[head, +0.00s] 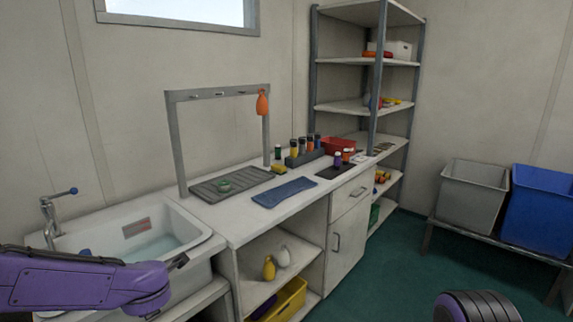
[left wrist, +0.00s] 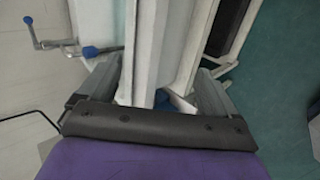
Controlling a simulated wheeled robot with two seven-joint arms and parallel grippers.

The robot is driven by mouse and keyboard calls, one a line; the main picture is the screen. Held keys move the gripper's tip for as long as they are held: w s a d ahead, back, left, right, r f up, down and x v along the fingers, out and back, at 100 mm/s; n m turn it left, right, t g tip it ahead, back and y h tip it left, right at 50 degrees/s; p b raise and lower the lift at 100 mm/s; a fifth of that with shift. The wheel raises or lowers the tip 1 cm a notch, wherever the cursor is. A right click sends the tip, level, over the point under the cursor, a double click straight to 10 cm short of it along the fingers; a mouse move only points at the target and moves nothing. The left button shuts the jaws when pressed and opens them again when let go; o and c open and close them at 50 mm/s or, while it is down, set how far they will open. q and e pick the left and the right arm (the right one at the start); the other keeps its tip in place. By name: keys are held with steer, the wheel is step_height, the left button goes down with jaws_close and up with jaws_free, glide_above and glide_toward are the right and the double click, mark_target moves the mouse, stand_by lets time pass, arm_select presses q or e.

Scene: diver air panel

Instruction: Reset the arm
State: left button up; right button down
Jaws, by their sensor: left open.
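My left arm is purple and comes in from the left in the head view, over the front of the sink. My left gripper (head: 178,261) points right, at the sink's front right corner. In the left wrist view the left gripper (left wrist: 155,85) has its two grey fingers spread wide with nothing held between them. The white edge of the sink unit (left wrist: 150,45) lies beyond the fingers. A rounded dark and purple part of my own body shows at the bottom right of the head view. My right gripper is not in view.
The sink (head: 190,232) holds water, with a blue-knobbed tap (head: 52,215). The counter (head: 235,225) carries a grey drain mat (head: 245,178), blue cloth (head: 285,191) and several bottles. A shelf rack (head: 345,107) stands behind. Grey (head: 470,195) and blue bins (head: 543,212) stand right. Green floor (head: 400,260) is clear.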

arm_select(q)
steer(key=s+d+f+m+h, duration=0.1)
steer(key=s+f+m, duration=0.55)
steer(key=f, duration=0.35)
steer(key=s+d+f+m+h, duration=0.1)
steer(key=s+d+f+m, duration=0.1)
steer(key=s+f+m, duration=0.55)
steer(key=s+f+m+g, duration=0.1)
steer(key=s+f+m, duration=0.2)
steer(key=s+f, duration=0.3)
steer(key=s+f+m+g, duration=0.2)
steer(key=s+f, duration=0.4)
steer(key=s, duration=0.5)
steer(key=shift+s+a+f+m+g+h, duration=0.2)
steer(key=shift+s+f+m+g+h, duration=0.1)
steer(key=shift+s+f+m+h, duration=0.15)
